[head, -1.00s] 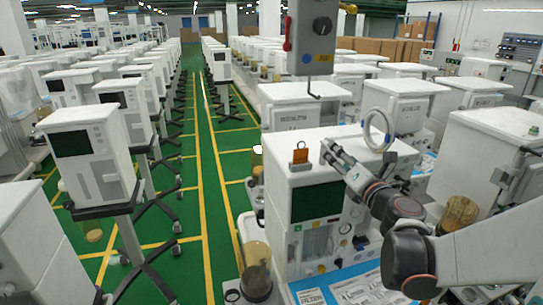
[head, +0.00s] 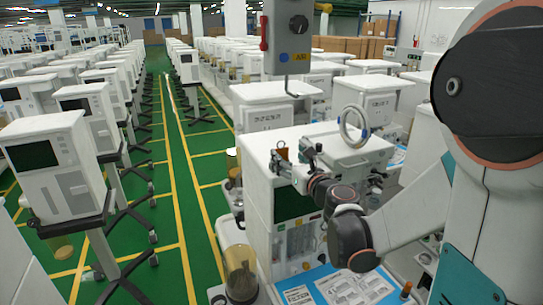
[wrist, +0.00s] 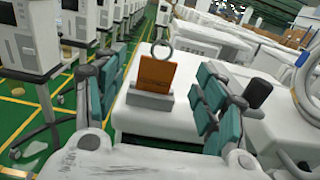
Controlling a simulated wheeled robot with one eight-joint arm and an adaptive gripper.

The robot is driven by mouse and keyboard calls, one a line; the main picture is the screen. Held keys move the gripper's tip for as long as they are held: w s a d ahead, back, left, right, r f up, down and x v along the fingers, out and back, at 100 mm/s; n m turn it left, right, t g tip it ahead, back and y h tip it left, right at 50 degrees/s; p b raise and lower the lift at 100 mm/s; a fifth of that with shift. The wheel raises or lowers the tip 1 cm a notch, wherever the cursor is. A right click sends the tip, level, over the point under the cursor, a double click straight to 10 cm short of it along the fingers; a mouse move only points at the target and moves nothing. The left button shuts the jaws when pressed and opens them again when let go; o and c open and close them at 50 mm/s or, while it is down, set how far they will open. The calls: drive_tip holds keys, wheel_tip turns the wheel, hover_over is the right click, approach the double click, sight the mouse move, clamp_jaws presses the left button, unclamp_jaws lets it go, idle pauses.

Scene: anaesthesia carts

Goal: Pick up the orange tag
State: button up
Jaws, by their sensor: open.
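The machine (head: 262,160) bearing the tag stands at centre. A grey ring-shaped hose (head: 352,127) rises from its top at the right. A grey hanging box (head: 289,35) is above and behind. A green aisle (head: 182,150) lies to the left, with carts on both sides.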

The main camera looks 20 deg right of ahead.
sight(281, 150)
drive_tip(key=shift+w+f+p, duration=0.15)
drive_tip(key=shift+w+p, duration=0.45)
drive_tip(key=shift+w, duration=2.4)
drive_tip(key=shift+c, duration=0.2)
drive_tip(key=c, duration=0.9)
